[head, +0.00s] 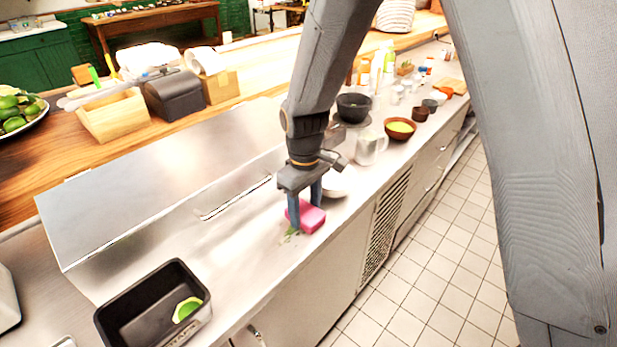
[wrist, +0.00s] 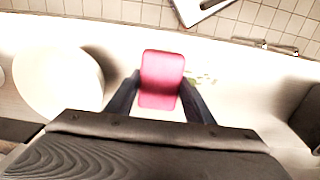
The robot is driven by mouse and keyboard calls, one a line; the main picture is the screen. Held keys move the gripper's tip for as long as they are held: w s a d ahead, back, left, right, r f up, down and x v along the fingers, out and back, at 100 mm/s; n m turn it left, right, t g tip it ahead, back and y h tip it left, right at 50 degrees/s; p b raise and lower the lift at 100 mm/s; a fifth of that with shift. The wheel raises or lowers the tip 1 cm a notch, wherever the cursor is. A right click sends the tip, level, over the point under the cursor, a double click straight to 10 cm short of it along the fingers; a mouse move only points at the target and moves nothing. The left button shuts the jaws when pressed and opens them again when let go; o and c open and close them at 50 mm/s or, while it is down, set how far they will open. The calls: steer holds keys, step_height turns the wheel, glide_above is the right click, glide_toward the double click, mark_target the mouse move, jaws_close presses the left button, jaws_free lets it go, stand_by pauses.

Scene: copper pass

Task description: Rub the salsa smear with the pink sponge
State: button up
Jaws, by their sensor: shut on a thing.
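The pink sponge (head: 311,217) is between the fingers of my gripper (head: 305,214), at the steel counter (head: 240,243). In the wrist view the sponge (wrist: 161,80) sits between the two dark fingers of my gripper (wrist: 160,100), which are shut on it. A thin greenish smear (head: 291,236) lies on the counter just in front and left of the sponge. The smear also shows as green flecks (wrist: 200,79) right of the sponge in the wrist view. Part of the smear may be hidden under the sponge. I cannot tell whether the sponge touches the counter.
A white bowl (head: 336,187) stands close behind my gripper. A glass pitcher (head: 369,148) and bowls stand farther back.

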steer(key=r+p, duration=0.1)
steer(key=r, duration=0.1)
steer(key=r+p, duration=0.1)
steer(key=r, duration=0.1)
steer(key=shift+w+d+p, duration=0.3)
steer(key=shift+w, duration=0.05)
steer(key=shift+r+p, duration=1.45)
steer(key=shift+r, duration=0.6)
